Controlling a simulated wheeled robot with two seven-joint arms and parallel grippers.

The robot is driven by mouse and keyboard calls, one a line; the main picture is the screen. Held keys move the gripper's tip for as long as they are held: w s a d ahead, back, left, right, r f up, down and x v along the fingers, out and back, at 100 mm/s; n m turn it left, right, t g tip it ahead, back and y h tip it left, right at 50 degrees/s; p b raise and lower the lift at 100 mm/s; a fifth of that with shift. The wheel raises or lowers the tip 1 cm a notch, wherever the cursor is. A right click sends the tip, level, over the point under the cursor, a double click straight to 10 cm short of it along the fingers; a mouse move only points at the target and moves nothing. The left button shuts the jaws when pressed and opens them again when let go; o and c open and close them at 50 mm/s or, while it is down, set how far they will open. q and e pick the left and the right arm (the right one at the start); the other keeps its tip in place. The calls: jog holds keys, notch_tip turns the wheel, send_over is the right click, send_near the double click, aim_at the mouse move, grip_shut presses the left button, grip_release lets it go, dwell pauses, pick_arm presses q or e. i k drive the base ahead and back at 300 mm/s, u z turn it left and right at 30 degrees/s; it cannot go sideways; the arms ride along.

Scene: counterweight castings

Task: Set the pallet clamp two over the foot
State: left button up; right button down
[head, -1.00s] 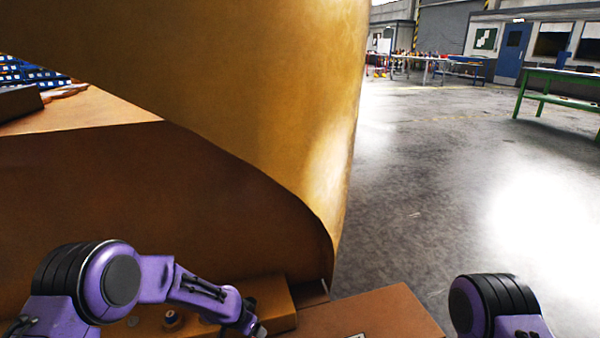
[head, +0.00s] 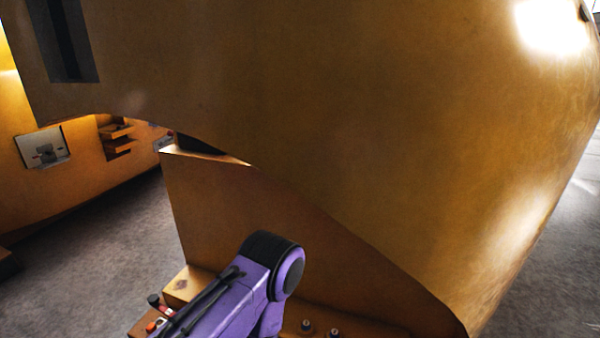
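A huge yellow-orange casting (head: 330,130) fills most of the head view, curving down to the lower right. Below it stands a flat brown-orange upright wall (head: 220,210) with a low ledge (head: 385,325) along its bottom. Small round bolt-like pieces (head: 306,327) stand on the ledge. A small black-topped piece (head: 154,301) and a red-orange piece (head: 151,326) sit at the lower left, partly behind my purple arm. I cannot tell which piece, if any, is pallet clamp two or the foot. Neither gripper shows; only purple links of one arm are in view.
Another yellow body at the left carries a pale panel (head: 43,147) and small ledges (head: 117,140). Bare grey floor (head: 90,240) lies between it and the upright wall. More floor (head: 575,245) shows at the far right. The big casting overhangs closely above my arm.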

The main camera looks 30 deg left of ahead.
aim_at(159, 306)
jog(key=u, duration=2.85)
jog(key=i, duration=1.55)
jog(key=z, duration=0.6)
jog(key=i, duration=0.5)
jog(key=u, duration=0.1)
